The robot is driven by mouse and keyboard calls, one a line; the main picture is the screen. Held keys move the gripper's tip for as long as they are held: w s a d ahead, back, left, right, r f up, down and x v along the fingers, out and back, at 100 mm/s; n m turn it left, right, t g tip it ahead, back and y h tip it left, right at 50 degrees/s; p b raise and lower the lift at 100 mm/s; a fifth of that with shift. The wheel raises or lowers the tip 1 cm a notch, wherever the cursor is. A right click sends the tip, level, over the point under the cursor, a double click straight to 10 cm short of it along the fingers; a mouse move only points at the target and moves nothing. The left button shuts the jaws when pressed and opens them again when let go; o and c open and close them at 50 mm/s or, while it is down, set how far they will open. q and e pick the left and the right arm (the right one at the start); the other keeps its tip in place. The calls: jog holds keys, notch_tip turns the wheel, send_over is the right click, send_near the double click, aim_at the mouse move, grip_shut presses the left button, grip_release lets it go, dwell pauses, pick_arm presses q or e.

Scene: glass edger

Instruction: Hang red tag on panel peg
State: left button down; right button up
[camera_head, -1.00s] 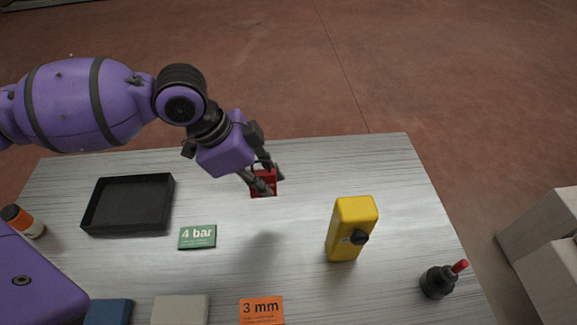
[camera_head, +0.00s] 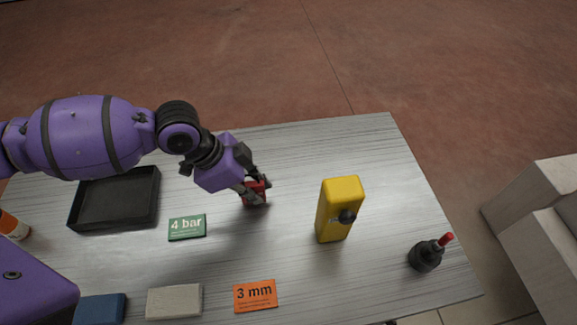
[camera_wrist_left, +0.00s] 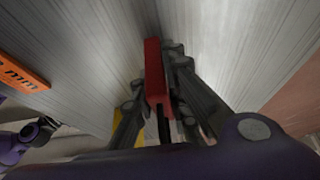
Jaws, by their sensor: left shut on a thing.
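The red tag (camera_head: 254,194) is held in my left gripper (camera_head: 256,191), above the middle of the table. In the left wrist view the red tag (camera_wrist_left: 154,75) sits between the two dark fingers (camera_wrist_left: 157,95), which are shut on it. The tag and the post are apart. My right gripper is not in view.
A black tray (camera_head: 115,200) lies at the left. A green "4 bar" card (camera_head: 187,227), an orange "3 mm" card (camera_head: 255,296), a grey block (camera_head: 174,302) and a blue block (camera_head: 100,309) lie nearer. A black bottle with red tip (camera_head: 426,256) stands at the right.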

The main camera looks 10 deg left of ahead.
pick_arm(q)
jog(key=shift+f, duration=0.45)
jog(key=shift+f, duration=0.15)
jog(key=c, duration=1.7)
grip_release()
jog(key=shift+c, duration=0.2)
jog(key=shift+f+b, duration=0.2)
jog(key=shift+b, duration=0.15)
jog(key=v, duration=0.8)
jog(key=shift+d+r, duration=0.2)
jog(key=shift+d, duration=0.1)
